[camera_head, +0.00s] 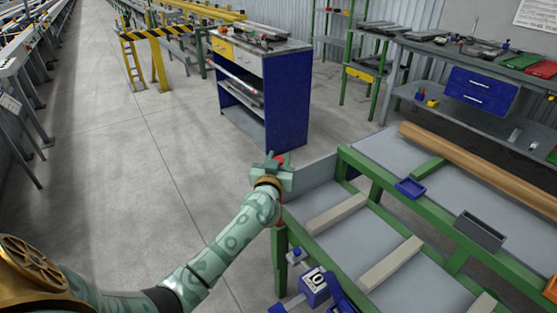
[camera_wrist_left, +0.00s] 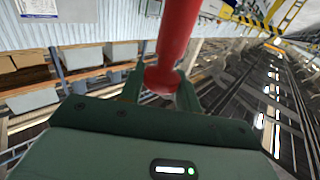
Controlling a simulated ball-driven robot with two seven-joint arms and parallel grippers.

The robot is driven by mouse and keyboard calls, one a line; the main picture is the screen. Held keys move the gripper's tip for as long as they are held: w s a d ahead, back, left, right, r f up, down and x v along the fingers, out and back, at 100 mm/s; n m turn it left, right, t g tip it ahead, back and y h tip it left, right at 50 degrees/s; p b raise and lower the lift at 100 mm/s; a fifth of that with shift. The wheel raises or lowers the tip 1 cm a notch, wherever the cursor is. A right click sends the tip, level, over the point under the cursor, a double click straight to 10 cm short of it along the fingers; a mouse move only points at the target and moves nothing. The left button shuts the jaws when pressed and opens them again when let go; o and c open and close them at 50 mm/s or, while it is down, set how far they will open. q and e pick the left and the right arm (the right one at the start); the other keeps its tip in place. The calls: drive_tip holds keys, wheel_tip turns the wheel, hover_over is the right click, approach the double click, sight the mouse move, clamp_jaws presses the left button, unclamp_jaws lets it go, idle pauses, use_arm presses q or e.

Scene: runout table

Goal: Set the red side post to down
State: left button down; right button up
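The red side post (camera_wrist_left: 176,40) is a smooth red bar with a rounded end in the left wrist view. The rounded end sits between the two fingers of my left gripper (camera_wrist_left: 161,88), which lie close against it on both sides. In the head view my left gripper (camera_head: 272,168) is at the far left corner of the green-framed table (camera_head: 279,245). Only a small bit of red shows there, and the gripper hides most of the post. My right gripper is not in view.
The table carries pale crossbars (camera_head: 338,213), a blue tray (camera_head: 410,188), a grey bin (camera_head: 480,231) and a long brown bar (camera_head: 480,168). A blue cabinet (camera_head: 285,100) stands behind. The floor at left is clear.

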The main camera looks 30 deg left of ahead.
use_arm(q)
wheel_tip(320, 180, down, 20)
drive_tip(key=b, duration=0.9)
drive_tip(key=shift+s, duration=0.1)
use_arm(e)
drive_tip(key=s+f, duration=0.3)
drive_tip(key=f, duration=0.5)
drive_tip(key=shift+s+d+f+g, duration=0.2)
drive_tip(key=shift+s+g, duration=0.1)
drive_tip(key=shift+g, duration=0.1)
use_arm(q)
drive_tip(key=shift+d+f, duration=0.1)
drive_tip(key=shift+f, duration=0.05)
drive_tip(key=c, duration=1)
unclamp_jaws()
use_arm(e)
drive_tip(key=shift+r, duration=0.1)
